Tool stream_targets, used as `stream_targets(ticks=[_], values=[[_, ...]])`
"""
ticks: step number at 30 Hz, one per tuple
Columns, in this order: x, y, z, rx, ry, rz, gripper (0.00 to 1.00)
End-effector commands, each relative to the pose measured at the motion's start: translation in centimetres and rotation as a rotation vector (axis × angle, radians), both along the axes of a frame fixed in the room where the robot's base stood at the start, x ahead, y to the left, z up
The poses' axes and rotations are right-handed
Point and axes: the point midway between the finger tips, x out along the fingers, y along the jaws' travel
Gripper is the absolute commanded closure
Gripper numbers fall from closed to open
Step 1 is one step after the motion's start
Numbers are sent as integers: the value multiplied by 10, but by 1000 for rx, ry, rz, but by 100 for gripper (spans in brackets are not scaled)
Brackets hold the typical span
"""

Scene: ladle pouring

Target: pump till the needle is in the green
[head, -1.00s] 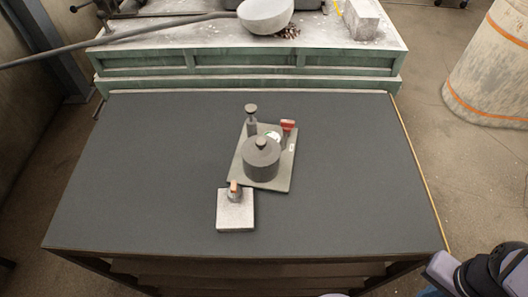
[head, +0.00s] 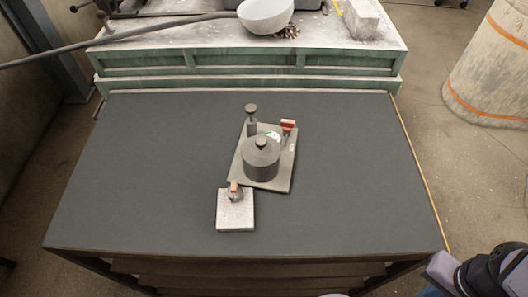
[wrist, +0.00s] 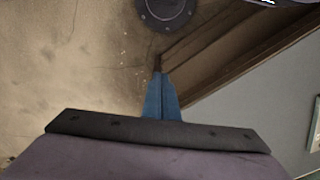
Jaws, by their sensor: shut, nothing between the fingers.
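A grey pump rig stands near the middle of the dark table in the head view. Its flat base plate (head: 276,184) carries a round pot (head: 261,160) with a knob on its lid. An upright pump with a round knob (head: 251,108) stands at the plate's back left. A gauge with a pale, partly green face (head: 274,135) sits behind the pot, partly hidden; its needle is too small to read. A red piece (head: 288,125) is at the back right. My gripper (wrist: 158,74) is shut and empty in the wrist view, over the floor beside the table, away from the rig.
A pale square block (head: 235,217) with a small copper-topped item (head: 234,189) stands in front of the rig. The dark table (head: 130,170) is clear to both sides. Behind it, a green-sided bench (head: 240,66) holds a pale bowl (head: 265,15) and long rod.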

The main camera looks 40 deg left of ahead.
Motion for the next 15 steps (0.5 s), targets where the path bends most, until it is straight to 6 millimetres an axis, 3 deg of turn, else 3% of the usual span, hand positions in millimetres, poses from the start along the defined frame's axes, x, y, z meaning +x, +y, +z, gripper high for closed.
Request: stream_targets(ticks=[15], values=[[7, 4, 3, 5, -9, 9, 100]])
